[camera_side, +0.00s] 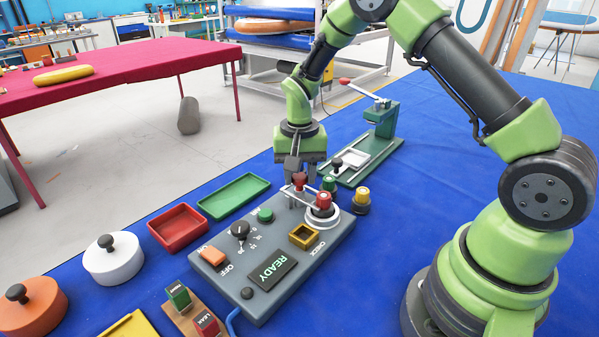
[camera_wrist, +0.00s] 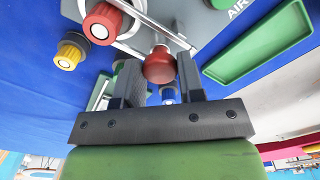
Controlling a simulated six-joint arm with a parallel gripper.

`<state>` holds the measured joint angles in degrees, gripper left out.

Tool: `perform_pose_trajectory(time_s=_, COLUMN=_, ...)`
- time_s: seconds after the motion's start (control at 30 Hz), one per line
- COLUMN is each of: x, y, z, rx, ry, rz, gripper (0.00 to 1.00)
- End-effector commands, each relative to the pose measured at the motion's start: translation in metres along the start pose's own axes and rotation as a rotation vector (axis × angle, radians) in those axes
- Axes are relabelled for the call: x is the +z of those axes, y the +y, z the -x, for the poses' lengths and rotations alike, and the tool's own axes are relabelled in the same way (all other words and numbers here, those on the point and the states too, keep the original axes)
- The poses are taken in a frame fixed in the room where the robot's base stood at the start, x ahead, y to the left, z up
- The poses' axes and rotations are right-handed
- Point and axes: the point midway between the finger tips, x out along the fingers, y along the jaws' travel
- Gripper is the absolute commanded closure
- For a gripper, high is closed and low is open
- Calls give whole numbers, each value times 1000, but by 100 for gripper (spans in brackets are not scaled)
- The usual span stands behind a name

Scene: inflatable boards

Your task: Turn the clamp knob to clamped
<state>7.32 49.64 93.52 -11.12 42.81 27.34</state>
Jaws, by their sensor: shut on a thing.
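A small red knob (camera_side: 299,179) stands at the far end of the grey console (camera_side: 215,270), beside a pale bar or frame. In the wrist view the red knob (camera_wrist: 158,66) sits between my two dark fingers. My gripper (camera_side: 296,171) points down at the console and is shut on this knob; in the wrist view my gripper (camera_wrist: 161,72) shows a finger on each side of it. A second red cap (camera_side: 323,199) stands on a round white-rimmed fitting close by; it also shows in the wrist view (camera_wrist: 103,22). I see no readable clamp marking.
A green cap (camera_side: 329,184) and a yellow cap (camera_side: 362,197) stand close to my gripper. The console has a READY display (camera_side: 272,271), a black dial (camera_side: 240,230) and an orange switch (camera_side: 213,256). A green tray (camera_side: 234,195) lies left; a green press (camera_side: 380,120) stands behind.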

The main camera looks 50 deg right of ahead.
Motion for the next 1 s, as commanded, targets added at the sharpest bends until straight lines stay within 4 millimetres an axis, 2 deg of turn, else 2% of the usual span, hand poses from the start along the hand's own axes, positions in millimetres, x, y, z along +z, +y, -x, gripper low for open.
perform_pose_trajectory(time_s=0.37, x=0, y=0, z=1, rx=0, ry=-1, rz=-6, gripper=88)
perform_pose_trajectory(time_s=0.4, x=0, y=0, z=1, rx=0, ry=-1, rz=-6, gripper=55)
perform_pose_trajectory(time_s=0.47, x=0, y=0, z=1, rx=0, ry=-1, rz=-5, gripper=41)
perform_pose_trajectory(time_s=0.5, x=0, y=0, z=1, rx=-1, ry=0, rz=-5, gripper=39)
perform_pose_trajectory(time_s=0.8, x=0, y=0, z=4, rx=-1, ry=1, rz=-3, gripper=39)
perform_pose_trajectory(time_s=0.87, x=0, y=0, z=10, rx=-2, ry=1, rz=-3, gripper=39)
perform_pose_trajectory(time_s=1.0, x=-1, y=-1, z=34, rx=-4, ry=5, rz=-3, gripper=39)
